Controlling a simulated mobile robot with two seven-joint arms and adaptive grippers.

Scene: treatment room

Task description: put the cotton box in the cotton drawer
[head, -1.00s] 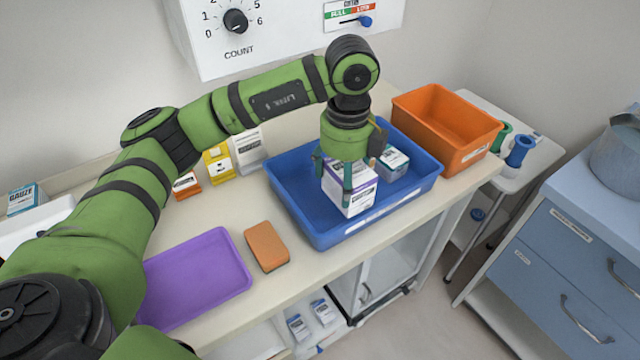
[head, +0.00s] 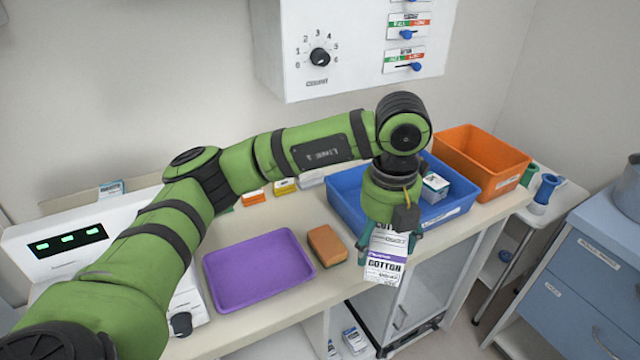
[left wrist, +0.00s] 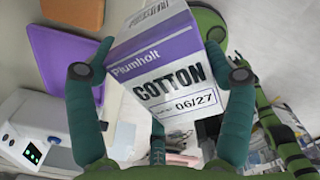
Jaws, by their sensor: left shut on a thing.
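The cotton box (head: 384,268) is white and purple with the word COTTON on it. My left gripper (head: 388,246) is shut on it and holds it tilted at the counter's front edge, in front of the blue tray. In the left wrist view the cotton box (left wrist: 170,75) sits between the fingers of my left gripper (left wrist: 160,70). A blue drawer cabinet (head: 570,290) stands at the right with its visible drawers shut. Its labels are too small to read, so I cannot tell which is the cotton drawer. My right gripper is not in view.
The blue tray (head: 345,205) still holds a small box (head: 434,188). An orange bin (head: 480,160), a purple tray (head: 260,270) and an orange-brown block (head: 327,245) are on the counter (head: 290,312). A white side table (head: 565,190) stands between counter and cabinet.

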